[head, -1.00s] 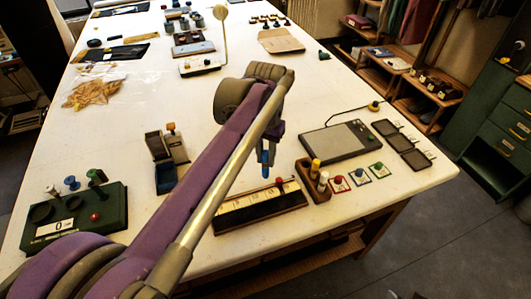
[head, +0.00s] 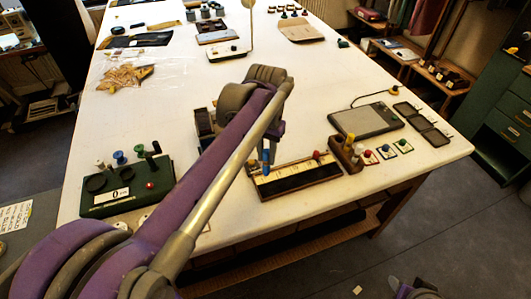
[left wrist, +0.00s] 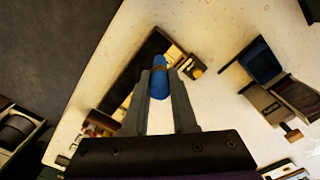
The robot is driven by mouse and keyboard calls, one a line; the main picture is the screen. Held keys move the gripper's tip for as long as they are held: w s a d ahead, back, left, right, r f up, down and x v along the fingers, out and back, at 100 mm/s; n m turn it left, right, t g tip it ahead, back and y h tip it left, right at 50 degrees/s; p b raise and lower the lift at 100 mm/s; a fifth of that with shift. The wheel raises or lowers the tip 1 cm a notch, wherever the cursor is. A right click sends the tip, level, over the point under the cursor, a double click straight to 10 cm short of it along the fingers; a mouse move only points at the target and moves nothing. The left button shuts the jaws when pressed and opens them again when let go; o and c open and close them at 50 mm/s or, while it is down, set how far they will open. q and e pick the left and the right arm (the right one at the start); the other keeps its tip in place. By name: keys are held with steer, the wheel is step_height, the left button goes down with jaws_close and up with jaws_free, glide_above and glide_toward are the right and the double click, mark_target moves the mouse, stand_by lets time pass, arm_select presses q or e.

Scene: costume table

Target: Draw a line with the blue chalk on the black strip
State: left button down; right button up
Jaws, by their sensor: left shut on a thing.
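My left gripper (head: 267,147) is shut on the blue chalk (head: 266,158), which points down. In the left wrist view the blue chalk (left wrist: 159,84) sits between the two fingertips (left wrist: 161,100). The black strip (head: 301,186) lies along the near side of a small board with a pale, marked face and a red knob. The chalk is over or beside the board's left end; I cannot tell whether its tip touches. The black strip also shows in the left wrist view (left wrist: 134,68). Part of my right arm shows at the bottom edge, its jaws unclear.
A green box (head: 127,190) with pegs is at the left. The table's front edge is close to the board.

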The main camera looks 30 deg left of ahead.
mark_target(268, 170)
arm_select(q)
steer(key=shift+w+f+b, duration=0.1)
steer(key=shift+f+b, duration=0.2)
steer(key=shift+f, duration=0.4)
steer(key=shift+f+b, duration=0.75)
steer(key=shift+f, duration=0.8)
steer(key=shift+f+b, duration=0.3)
steer(key=shift+f, duration=0.4)
arm_select(e)
steer(key=shift+g, duration=0.3)
steer(key=shift+s+f, duration=0.35)
steer(key=shift+f, duration=0.35)
steer(key=shift+s+f, duration=0.35)
steer(key=shift+f, duration=0.35)
steer(key=shift+s+f, duration=0.35)
steer(key=shift+f, duration=0.35)
arm_select(q)
steer(key=shift+f+b, duration=0.3)
steer(key=shift+f, duration=0.3)
arm_select(e)
steer(key=shift+s+f, duration=0.15)
steer(key=shift+f, duration=0.3)
arm_select(q)
steer(key=shift+w+d, duration=0.1)
steer(key=shift+d, duration=0.05)
steer(key=shift+w+d+r, duration=0.15)
steer(key=shift+w+d, duration=0.35)
steer(key=shift+w, duration=0.1)
arm_select(e)
steer(key=shift+r, duration=0.15)
